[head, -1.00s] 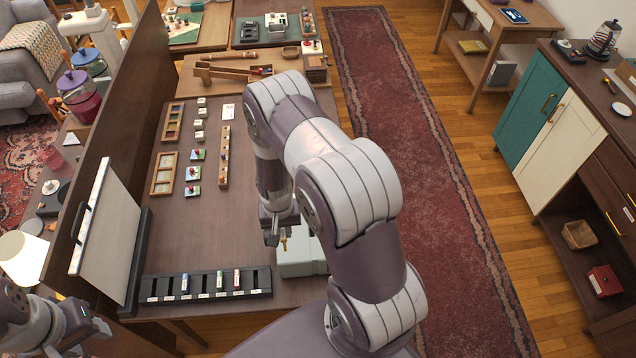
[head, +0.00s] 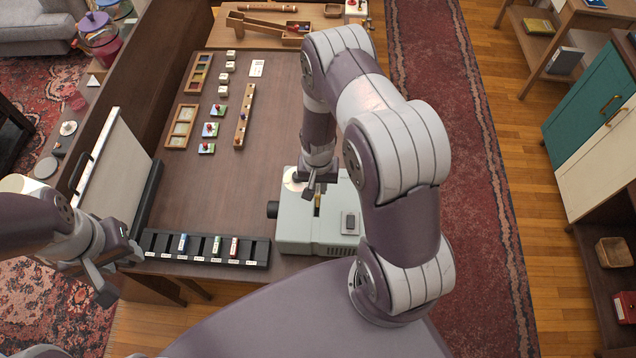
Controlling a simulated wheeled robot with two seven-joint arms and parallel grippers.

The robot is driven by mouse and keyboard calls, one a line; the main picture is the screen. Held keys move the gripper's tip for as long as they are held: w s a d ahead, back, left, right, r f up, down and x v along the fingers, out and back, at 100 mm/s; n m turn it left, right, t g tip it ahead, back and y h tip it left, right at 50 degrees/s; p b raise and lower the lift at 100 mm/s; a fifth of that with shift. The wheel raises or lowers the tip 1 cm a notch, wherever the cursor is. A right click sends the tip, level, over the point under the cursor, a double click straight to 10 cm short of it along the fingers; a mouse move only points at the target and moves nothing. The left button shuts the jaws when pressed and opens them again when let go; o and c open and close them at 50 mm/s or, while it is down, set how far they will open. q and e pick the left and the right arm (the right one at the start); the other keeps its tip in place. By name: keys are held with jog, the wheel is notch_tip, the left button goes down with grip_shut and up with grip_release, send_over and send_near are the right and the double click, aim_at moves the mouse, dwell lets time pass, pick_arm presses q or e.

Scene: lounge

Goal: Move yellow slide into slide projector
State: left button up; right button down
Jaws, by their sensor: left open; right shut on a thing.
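The slide projector (head: 296,236) is a pale grey-green box with a dark lens on its left side, at the front right of the brown table. My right gripper (head: 318,190) is over its top, shut on the small yellow slide (head: 317,203), which is held upright. The slide's lower end is at or just above the projector's top; I cannot tell whether it is in a slot. My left gripper (head: 118,277) is open and empty at the lower left, beyond the table's front left corner.
A black slide rack (head: 260,252) with blue, green and red slides lies along the front edge, left of the projector. A white screen (head: 116,170) stands at the left. Wooden trays (head: 182,127) and small blocks lie farther back. The table's middle is clear.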

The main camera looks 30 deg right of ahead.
jog(key=shift+f, duration=0.4)
jog(key=shift+a+f+b, duration=0.35)
jog(key=shift+f+b, duration=0.15)
jog(key=shift+b, duration=0.15)
jog(key=shift+d+f+b, duration=0.2)
jog(key=shift+f+b, duration=0.35)
jog(key=shift+f, duration=0.15)
jog(key=shift+f+b, duration=0.3)
jog(key=shift+f, duration=0.1)
jog(key=shift+a+r, duration=0.1)
jog(key=shift+f, duration=0.25)
jog(key=shift+f+b, duration=2.2)
jog(key=shift+f, duration=0.25)
